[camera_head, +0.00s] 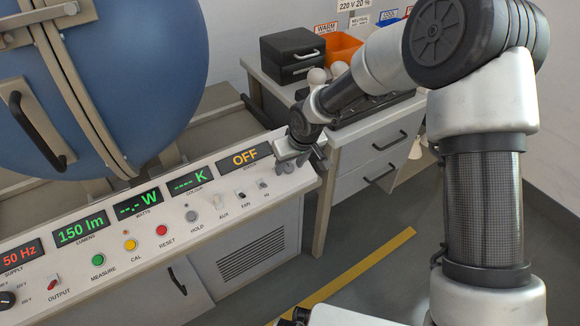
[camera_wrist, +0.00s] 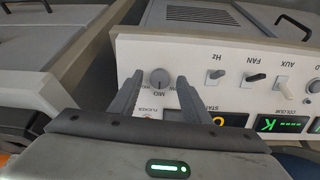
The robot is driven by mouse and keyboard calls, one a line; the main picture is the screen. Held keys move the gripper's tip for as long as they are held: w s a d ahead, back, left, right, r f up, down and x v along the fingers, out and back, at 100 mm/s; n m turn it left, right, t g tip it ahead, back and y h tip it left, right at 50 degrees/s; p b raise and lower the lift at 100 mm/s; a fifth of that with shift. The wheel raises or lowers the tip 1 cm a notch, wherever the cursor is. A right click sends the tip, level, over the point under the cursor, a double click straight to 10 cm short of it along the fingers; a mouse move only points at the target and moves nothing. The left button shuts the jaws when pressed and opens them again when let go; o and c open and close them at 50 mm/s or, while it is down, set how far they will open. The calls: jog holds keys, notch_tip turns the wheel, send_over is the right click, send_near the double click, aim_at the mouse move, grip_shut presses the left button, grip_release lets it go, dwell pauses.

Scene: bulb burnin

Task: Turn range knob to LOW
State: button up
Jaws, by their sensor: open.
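The range knob (camera_wrist: 160,78) is a small round grey knob on the white panel, with a MID label beside it and other labels partly hidden. The wrist view shows the panel upside down. My gripper (camera_wrist: 158,84) is open, with one finger on each side of the knob and a visible gap to it on both sides. Which label the knob's pointer faces is hard to make out. In the head view my gripper (camera_head: 303,152) is at the right end of the panel and hides the knob.
Toggle switches HZ (camera_wrist: 215,78), FAN (camera_wrist: 255,78) and AUX (camera_wrist: 283,82) stand beside the knob. The console (camera_head: 150,262) also carries several coloured buttons and displays, one reading OFF (camera_head: 245,157). A side bench (camera_head: 345,160) with a black box (camera_head: 291,52) stands behind my arm.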

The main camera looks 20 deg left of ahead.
jog(key=shift+f, duration=0.1)
jog(key=c, duration=1)
jog(key=shift+c, duration=0.2)
jog(key=shift+n, duration=0.3)
jog(key=n, duration=0.4)
jog(key=shift+n, duration=0.3)
jog(key=n, duration=0.4)
jog(key=shift+s+n+t, duration=0.1)
jog(key=shift+n+t, duration=0.2)
jog(key=shift+t, duration=0.1)
jog(key=o, duration=1)
